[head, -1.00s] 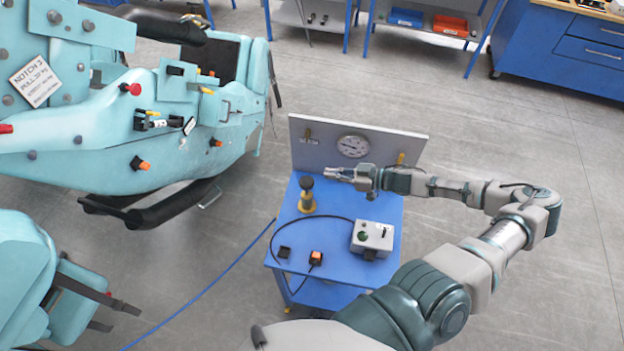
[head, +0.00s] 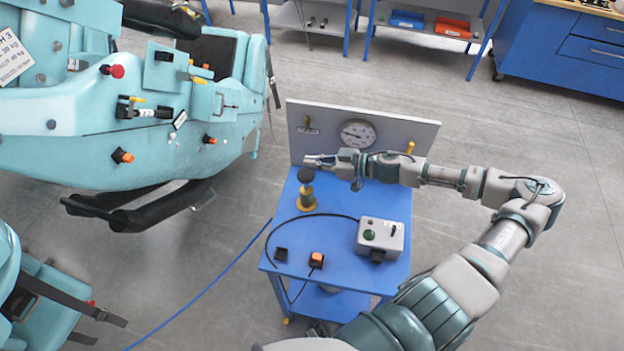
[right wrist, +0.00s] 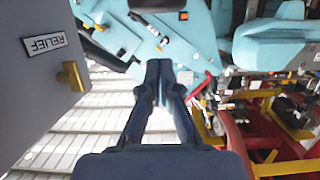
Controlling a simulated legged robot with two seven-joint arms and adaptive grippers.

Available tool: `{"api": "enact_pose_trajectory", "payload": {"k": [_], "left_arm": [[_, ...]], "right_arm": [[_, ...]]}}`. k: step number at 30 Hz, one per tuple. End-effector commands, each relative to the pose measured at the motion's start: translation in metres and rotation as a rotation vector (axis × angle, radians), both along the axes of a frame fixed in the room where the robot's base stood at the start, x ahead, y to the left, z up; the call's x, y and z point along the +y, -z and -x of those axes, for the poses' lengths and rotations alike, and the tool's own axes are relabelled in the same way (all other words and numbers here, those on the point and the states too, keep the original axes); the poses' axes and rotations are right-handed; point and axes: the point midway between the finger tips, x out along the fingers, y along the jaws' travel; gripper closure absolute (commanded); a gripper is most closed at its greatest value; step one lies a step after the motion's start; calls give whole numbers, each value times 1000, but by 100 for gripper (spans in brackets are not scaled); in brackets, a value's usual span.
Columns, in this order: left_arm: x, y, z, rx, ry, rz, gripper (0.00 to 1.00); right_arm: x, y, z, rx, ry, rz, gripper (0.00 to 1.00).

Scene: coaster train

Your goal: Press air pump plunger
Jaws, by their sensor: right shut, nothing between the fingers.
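The air pump (head: 307,198) stands on the blue cart, with a black knob (head: 305,175) on top of a brass-yellow body. The plunger appears raised. My right gripper (head: 309,160) is shut and empty. Its fingertips point left and lie just above the knob in the head view; I cannot tell the height gap, and no contact is clear. In the right wrist view the closed fingers (right wrist: 158,70) meet at their tips, and the pump does not show there. My left gripper is not in view.
The cart (head: 340,215) has an upright back panel with a round gauge (head: 358,133) and a brass valve (head: 410,148). A grey control box (head: 380,236) and an orange-black switch (head: 317,259) sit on it. A teal coaster car (head: 90,150) stands left.

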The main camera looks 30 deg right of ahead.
Motion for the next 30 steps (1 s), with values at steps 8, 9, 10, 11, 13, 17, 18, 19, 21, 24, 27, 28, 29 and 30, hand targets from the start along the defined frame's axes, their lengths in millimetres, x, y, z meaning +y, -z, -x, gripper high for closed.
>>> {"api": "enact_pose_trajectory", "payload": {"k": [8,9,10,11,13,17,18,19,21,24,27,28,29,30], "left_arm": [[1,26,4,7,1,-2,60],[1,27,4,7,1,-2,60],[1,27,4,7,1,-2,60],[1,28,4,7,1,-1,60],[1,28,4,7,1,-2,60],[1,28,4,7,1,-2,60],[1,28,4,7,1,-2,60],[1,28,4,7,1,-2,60],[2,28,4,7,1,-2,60],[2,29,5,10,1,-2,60],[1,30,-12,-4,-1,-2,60],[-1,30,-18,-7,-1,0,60],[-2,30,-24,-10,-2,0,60],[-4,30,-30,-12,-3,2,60]], "right_arm": [[2,32,-1,-1,1,-2,100],[2,35,-1,0,1,-2,100],[2,37,-1,0,1,-1,100],[2,38,-1,-1,1,0,100],[3,40,-1,-1,1,0,100],[3,40,-1,-1,1,1,100],[3,40,-1,-1,1,1,100],[3,40,-1,-1,0,1,100],[3,40,-1,-1,0,1,100],[3,43,-1,0,1,0,100],[2,56,-1,0,1,-1,100],[2,61,-1,1,1,-1,100],[2,67,-1,2,2,-1,100],[2,74,-1,3,2,-2,100]]}}
